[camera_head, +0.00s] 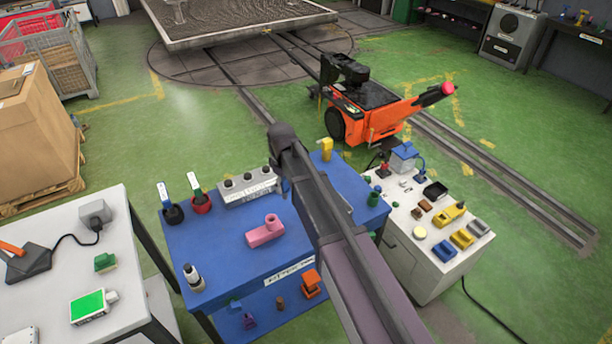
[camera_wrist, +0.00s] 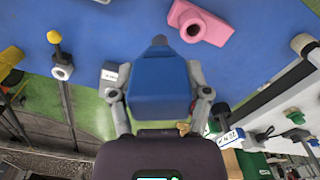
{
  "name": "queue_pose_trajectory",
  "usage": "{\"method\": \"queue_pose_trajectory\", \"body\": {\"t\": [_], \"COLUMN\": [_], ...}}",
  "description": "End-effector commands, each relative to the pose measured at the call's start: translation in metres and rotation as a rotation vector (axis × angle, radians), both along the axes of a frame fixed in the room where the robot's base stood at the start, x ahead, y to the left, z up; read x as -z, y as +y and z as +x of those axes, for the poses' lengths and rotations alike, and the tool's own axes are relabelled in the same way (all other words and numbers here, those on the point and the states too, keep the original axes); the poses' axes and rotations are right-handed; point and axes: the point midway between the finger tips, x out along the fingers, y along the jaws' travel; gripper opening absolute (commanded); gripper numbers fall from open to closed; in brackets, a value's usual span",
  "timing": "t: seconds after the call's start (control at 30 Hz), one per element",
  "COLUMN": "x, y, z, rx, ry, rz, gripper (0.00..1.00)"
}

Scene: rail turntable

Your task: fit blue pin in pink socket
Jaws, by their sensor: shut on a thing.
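The pink socket (camera_head: 264,233) lies on the blue bench top, a block with a raised round end. It also shows at the top of the wrist view (camera_wrist: 200,22), where a dark round opening is visible in it. My gripper (camera_wrist: 158,100) is shut on the blue pin (camera_wrist: 160,88), a chunky blue body with a narrower end pointing towards the top of the picture. The pin is apart from the socket in the wrist view, below and left of it. In the head view my arm hides the pin and the gripper.
The blue bench (camera_head: 200,250) also bears a white bottle (camera_head: 193,277), tools in a dark and a red cup (camera_head: 201,202), and a grey strip with knobs (camera_head: 250,188). A white cabinet (camera_head: 425,270) with several small blocks stands right. Bench space around the socket is clear.

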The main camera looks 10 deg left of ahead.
Motion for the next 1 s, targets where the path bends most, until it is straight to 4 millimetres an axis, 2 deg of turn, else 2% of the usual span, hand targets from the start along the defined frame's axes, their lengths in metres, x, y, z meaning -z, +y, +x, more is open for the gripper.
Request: {"method": "queue_pose_trajectory", "body": {"t": [0.1, 0.3, 1.0], "x": [-0.002, -0.004, -0.001], "y": [0.021, 0.04, 0.045], "z": [-0.018, -0.034, -0.038], "rx": [-0.037, -0.071, -0.079], "ry": [0.0, 0.0, 0.0], "rz": [0.0, 0.0, 0.0], "gripper": [0.05, 0.05, 0.05]}}
